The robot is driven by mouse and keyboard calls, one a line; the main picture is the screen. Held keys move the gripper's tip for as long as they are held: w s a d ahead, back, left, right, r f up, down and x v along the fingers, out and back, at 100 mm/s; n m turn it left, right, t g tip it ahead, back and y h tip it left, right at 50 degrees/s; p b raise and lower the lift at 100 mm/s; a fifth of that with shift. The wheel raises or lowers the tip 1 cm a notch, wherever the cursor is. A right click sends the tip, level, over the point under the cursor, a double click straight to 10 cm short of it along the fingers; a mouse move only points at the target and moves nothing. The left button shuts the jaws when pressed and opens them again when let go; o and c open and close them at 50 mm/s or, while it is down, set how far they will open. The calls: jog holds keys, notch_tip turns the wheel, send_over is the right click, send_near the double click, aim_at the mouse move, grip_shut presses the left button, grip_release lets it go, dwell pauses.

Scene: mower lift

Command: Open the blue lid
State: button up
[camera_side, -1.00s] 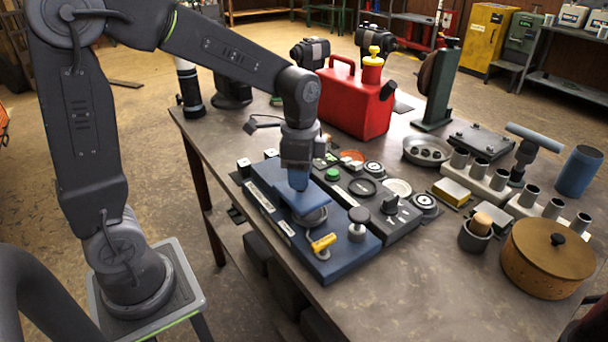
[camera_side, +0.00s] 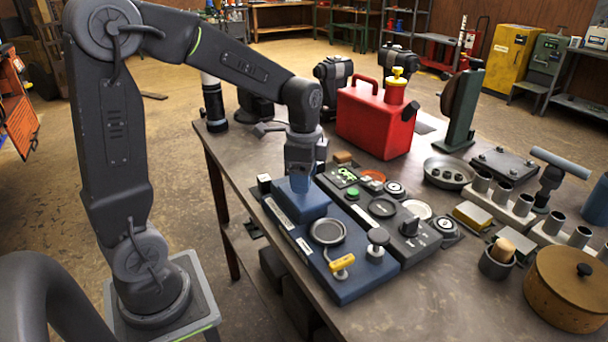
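The blue lid (camera_side: 304,205) is on the long blue panel (camera_side: 359,284), at the far side of a round dark recess (camera_side: 328,232). It looks swung back, and the recess is uncovered. My gripper (camera_side: 301,184) points down with its blue tip at the top of the lid, touching it or very close. The fingers look close together, but any gap between them is too small to make out. The lid's hinge is hidden.
On the panel, a yellow handle (camera_side: 342,262) and a grey knob (camera_side: 378,237) stand near the recess. A dark control panel (camera_side: 408,240) lies alongside at right. A red can (camera_side: 375,120) stands behind.

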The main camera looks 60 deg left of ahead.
notch_tip(320, 180, up, 14)
dwell(0.6)
jog(key=shift+r, duration=1.4)
dwell(1.6)
jog(key=s+d, duration=0.4)
jog(key=d, duration=1.2)
jog(key=shift+d, duration=0.3)
jog(key=shift+s, duration=0.1)
